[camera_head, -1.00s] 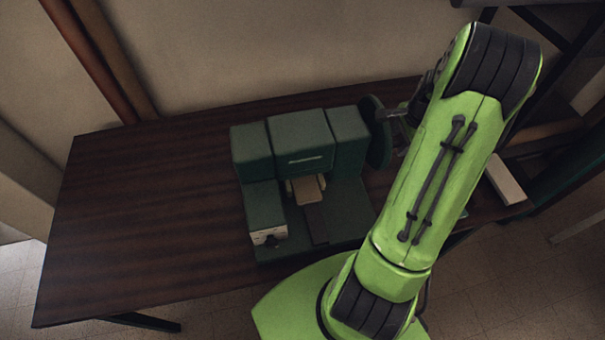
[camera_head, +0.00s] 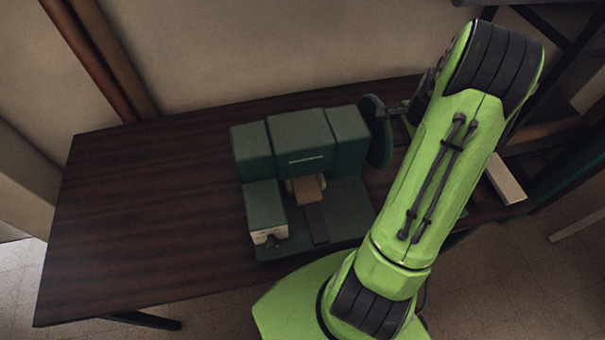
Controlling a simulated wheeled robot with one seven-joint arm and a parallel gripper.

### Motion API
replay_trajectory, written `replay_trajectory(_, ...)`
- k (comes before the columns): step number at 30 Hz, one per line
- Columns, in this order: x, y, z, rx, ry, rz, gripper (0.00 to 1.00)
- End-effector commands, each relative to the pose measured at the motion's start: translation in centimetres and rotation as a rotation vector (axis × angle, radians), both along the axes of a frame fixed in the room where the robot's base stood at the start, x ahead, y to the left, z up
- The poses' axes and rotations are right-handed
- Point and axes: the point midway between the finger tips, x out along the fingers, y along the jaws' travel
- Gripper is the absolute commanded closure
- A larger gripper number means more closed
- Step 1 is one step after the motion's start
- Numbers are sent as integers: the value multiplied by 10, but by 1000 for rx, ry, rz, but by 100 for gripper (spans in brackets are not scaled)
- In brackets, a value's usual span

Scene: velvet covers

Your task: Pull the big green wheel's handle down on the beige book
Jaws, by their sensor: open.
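The big green wheel (camera_head: 378,132) is a dark green disc on the right side of a green press-like machine (camera_head: 300,142) on the table. A beige book (camera_head: 306,188) lies inside the machine, below its head. A brown piece (camera_head: 316,222) lies in front of the book. My gripper (camera_head: 402,112) is at the right side of the wheel, close to its handle, and mostly hidden behind my green arm. The handle cannot be made out clearly, and I cannot tell whether the gripper touches it.
The dark wooden table (camera_head: 150,210) is bare to the left of the machine. A pale block (camera_head: 506,180) lies at the right, beyond my arm. The wall (camera_head: 250,50) stands behind the table.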

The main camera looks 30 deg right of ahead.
Motion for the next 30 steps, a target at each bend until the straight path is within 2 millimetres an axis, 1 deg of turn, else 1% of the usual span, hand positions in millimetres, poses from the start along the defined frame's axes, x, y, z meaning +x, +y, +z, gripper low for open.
replay_trajectory(1, -1, 0, 11, -1, -1, 0, 0)
replay_trajectory(3, -3, 0, 20, -2, -1, 0, 0)
replay_trajectory(15, -12, 2, 64, -1, -1, 0, 0)
replay_trajectory(30, -12, 3, 62, 0, 0, 0, 0)
